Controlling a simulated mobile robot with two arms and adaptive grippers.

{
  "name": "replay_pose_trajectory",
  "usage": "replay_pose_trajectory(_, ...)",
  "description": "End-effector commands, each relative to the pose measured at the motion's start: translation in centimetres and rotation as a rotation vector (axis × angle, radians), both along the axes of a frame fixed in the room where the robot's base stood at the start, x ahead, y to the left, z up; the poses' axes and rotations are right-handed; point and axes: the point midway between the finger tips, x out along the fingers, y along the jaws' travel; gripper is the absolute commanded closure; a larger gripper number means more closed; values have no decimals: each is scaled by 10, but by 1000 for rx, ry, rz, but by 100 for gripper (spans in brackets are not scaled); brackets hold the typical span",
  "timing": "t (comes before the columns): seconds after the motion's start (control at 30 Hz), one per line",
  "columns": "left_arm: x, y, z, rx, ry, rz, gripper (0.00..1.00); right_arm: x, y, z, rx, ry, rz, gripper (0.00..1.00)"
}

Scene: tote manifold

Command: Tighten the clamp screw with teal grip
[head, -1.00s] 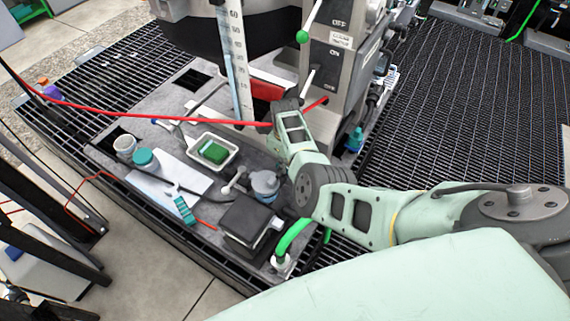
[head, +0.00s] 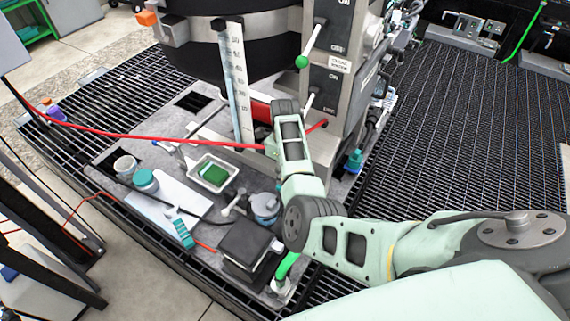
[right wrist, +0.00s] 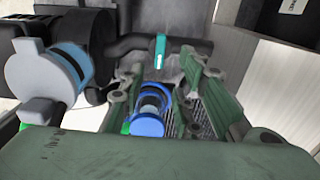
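In the right wrist view a small upright teal grip (right wrist: 160,50) stands out against a dark grey pipe-like part, beyond my fingertips. It looks like the clamp screw's grip; its shaft is not clear. My right gripper (right wrist: 168,75) has its two green fingers apart, with nothing visibly clamped between them. A blue-ringed cylinder (right wrist: 149,118) shows between the fingers, nearer the camera; I cannot tell if it touches them. In the head view my right arm reaches to the machine's front, and its fingers are mostly hidden. Another teal part (head: 353,160) is at the machine's right side. My left gripper is not in view.
A red hose (head: 150,138) runs across to the machine (head: 325,140). The grating (head: 450,120) at right is clear.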

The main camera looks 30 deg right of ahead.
Motion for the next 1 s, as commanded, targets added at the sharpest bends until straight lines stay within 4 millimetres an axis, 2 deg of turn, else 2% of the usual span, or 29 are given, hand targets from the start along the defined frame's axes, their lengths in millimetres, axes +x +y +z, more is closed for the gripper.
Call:
replay_pose_trajectory(0.1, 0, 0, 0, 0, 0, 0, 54, 0, 0, 21, 0, -2, 0, 70)
replay_pose_trajectory(0.3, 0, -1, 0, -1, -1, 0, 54, 0, 0, 40, 0, -1, 0, 70)
replay_pose_trajectory(1.0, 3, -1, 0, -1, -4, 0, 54, 0, 0, 41, 0, 1, 0, 70)
